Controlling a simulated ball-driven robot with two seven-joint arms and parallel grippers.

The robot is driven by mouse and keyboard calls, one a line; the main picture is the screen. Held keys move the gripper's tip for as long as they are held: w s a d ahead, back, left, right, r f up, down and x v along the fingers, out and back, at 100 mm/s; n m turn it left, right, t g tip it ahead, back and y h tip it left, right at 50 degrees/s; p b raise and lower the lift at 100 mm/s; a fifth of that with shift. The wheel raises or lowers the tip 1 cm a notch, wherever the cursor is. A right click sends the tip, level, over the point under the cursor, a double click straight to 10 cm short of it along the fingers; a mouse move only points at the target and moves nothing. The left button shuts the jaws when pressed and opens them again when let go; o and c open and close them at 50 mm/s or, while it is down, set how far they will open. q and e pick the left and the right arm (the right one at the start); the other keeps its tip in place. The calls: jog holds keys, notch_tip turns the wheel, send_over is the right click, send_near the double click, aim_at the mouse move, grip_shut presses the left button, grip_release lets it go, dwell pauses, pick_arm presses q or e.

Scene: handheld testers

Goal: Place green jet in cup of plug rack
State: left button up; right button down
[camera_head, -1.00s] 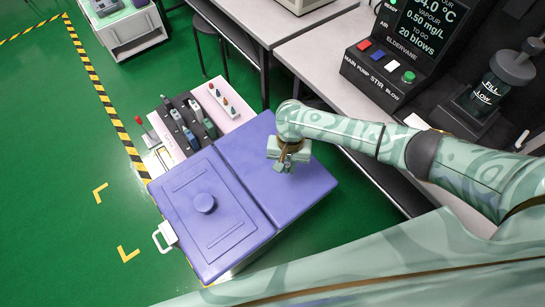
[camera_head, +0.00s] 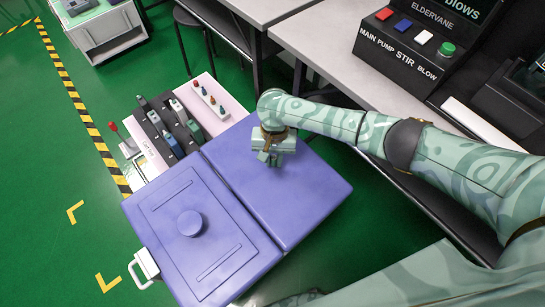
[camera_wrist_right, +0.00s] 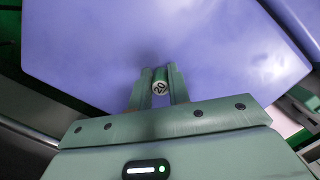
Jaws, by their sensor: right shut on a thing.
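My right gripper (camera_head: 270,158) is over the purple lid's right-hand panel in the head view. The jet cannot be made out in the head view. The plug rack (camera_head: 210,102), a narrow pale strip with several small coloured plugs, lies up and left of the gripper, apart from it. Its cup is too small to tell. My left gripper is not in view.
The purple case (camera_head: 232,248) with a round knob (camera_head: 190,223) fills the space under the gripper. Several dark handheld testers (camera_head: 160,128) stand beside the plug rack. A grey bench (camera_head: 345,62) with a black button console (camera_head: 410,45) is at upper right.

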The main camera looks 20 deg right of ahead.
jog(key=shift+f, duration=0.1)
jog(key=c, duration=1.3)
grip_release()
